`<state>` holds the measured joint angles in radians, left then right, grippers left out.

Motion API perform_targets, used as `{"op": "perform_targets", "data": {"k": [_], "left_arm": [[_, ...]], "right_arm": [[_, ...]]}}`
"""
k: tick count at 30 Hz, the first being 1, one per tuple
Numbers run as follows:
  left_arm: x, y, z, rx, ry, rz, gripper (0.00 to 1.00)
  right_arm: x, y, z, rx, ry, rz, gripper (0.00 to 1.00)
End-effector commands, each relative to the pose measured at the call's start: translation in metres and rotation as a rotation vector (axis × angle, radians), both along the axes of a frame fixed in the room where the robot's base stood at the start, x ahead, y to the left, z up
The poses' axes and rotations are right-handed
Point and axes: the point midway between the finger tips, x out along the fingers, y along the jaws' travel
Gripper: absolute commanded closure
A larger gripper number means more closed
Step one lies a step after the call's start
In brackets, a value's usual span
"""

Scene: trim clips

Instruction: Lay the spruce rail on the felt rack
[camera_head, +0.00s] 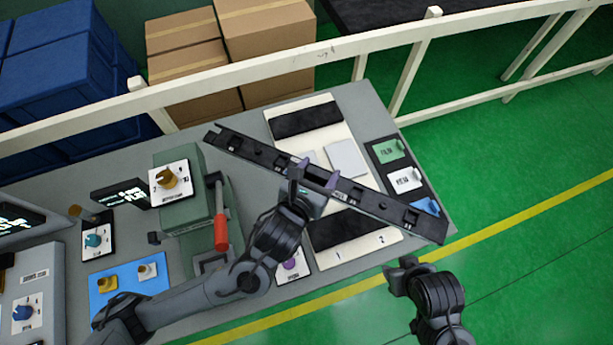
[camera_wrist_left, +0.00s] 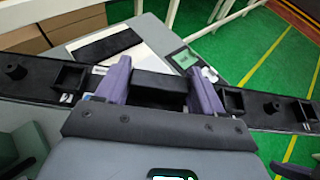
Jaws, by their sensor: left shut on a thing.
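The spruce rail (camera_head: 378,204) is a long, dark bar with several sockets and pegs along it. My left gripper (camera_head: 316,176) is shut on its middle, with purple fingers on both sides. The rail also crosses the left wrist view (camera_wrist_left: 40,77). The felt rack (camera_head: 300,142) is a cream board with a dark felt strip at its far end and another at its near end, marked 1 and 2. The rail lies slantwise over the rack, seemingly above it, and hides its middle. My right gripper (camera_head: 408,268) is beyond the table's near right edge; its fingers are unclear.
A green box with a red-handled lever (camera_head: 221,232) stands left of the rack. A dark panel with green, white and blue cards (camera_head: 404,180) lies at its right. Several dials and displays fill the table's left. A white railing (camera_head: 330,50) runs behind.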

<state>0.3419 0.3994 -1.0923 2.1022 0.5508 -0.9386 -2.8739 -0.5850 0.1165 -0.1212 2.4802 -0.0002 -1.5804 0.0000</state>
Motion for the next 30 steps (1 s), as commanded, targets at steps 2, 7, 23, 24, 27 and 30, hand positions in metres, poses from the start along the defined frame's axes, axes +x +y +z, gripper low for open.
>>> {"op": "perform_targets", "data": {"k": [2, 7, 23, 24, 27, 30], "left_arm": [[0.0, 0.0, -0.03, -0.002, -0.001, 0.0, 0.74], [0.0, 0.0, -0.067, -0.002, -0.001, 0.0, 0.74], [0.001, 0.0, -0.14, -0.001, -0.003, 0.0, 0.74], [0.003, 0.0, -0.142, 0.0, -0.003, 0.0, 0.74], [0.012, 0.002, -0.149, 0.0, -0.003, 0.003, 0.74], [0.028, 0.005, -0.158, 0.0, 0.0, 0.003, 0.74]], "right_arm": [[0.0, 0.0, -0.03, 0.0, -0.001, -0.001, 0.57], [0.001, 0.0, -0.068, 0.0, -0.003, -0.001, 0.57], [0.002, -0.002, -0.139, -0.006, -0.004, 0.002, 0.57], [0.002, -0.002, -0.141, -0.008, -0.004, 0.003, 0.57], [0.002, -0.002, -0.143, -0.008, -0.004, 0.004, 0.57], [0.002, -0.002, -0.143, -0.008, -0.005, 0.004, 0.57]]}}
